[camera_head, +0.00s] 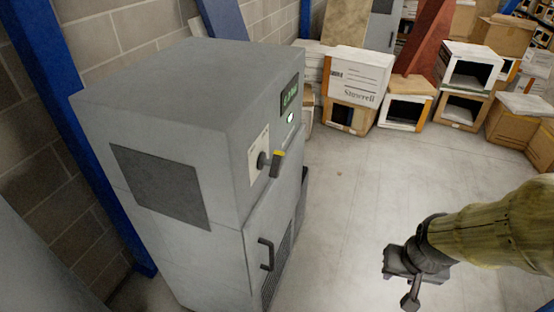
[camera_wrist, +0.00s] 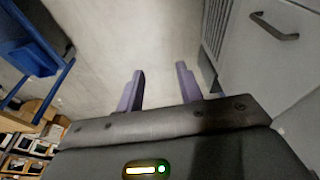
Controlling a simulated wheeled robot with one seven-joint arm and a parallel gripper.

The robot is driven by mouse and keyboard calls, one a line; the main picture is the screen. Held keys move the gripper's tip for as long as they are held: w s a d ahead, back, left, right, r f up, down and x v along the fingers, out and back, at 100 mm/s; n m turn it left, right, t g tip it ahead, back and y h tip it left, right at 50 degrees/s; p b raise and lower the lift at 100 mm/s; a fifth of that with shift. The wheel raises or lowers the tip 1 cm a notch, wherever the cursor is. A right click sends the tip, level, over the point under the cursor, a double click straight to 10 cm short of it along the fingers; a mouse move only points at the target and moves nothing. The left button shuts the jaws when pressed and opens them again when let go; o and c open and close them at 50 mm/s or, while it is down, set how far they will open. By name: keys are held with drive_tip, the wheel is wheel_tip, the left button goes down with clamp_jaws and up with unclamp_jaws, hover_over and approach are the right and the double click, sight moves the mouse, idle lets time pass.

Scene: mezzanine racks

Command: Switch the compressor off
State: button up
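The compressor (camera_head: 190,150) is a tall grey cabinet at the left of the head view. On its front are a rotary switch (camera_head: 268,163) with a dark handle and a yellow tip on a pale plate, a lit green lamp (camera_head: 290,118) and a small display with green characters (camera_head: 290,96). My gripper (camera_head: 406,280) is at the lower right, apart from the cabinet and over the floor. In the wrist view its two purple fingers (camera_wrist: 160,88) are spread with nothing between them. The cabinet's lower front and door handle (camera_wrist: 274,27) show at the upper right there; the switch does not.
A door handle (camera_head: 266,254) sticks out below the switch. Several cardboard boxes (camera_head: 357,78) stand along the back, with a reddish slanted panel (camera_head: 424,40) among them. A blue post (camera_head: 75,120) stands beside the cabinet. The floor (camera_head: 345,195) between cabinet and arm is clear.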

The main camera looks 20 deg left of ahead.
drive_tip(key=shift+o, duration=0.8)
drive_tip(key=w+a+r+n+t+y+p, duration=0.1)
drive_tip(key=w+a+n+t+y, duration=0.15)
drive_tip(key=w, duration=0.95)
drive_tip(key=w+a+r+n+t+y, duration=0.1)
drive_tip(key=w+a+r+t+y, duration=0.2)
drive_tip(key=w, duration=0.8)
drive_tip(key=s+a+r+n+g+y, duration=0.1)
drive_tip(key=s+a+n+g+y, duration=0.1)
drive_tip(key=a+y, duration=0.3)
drive_tip(key=s+a+r+n+g+y+p, duration=0.1)
drive_tip(key=s+a+n+g+y, duration=0.1)
drive_tip(key=a+g+y, duration=0.3)
drive_tip(key=shift+r+n+y, duration=0.2)
drive_tip(key=shift+n+y, duration=0.55)
drive_tip(key=shift+y, duration=0.5)
drive_tip(key=shift+a+t, duration=0.1)
drive_tip(key=shift+t, duration=0.15)
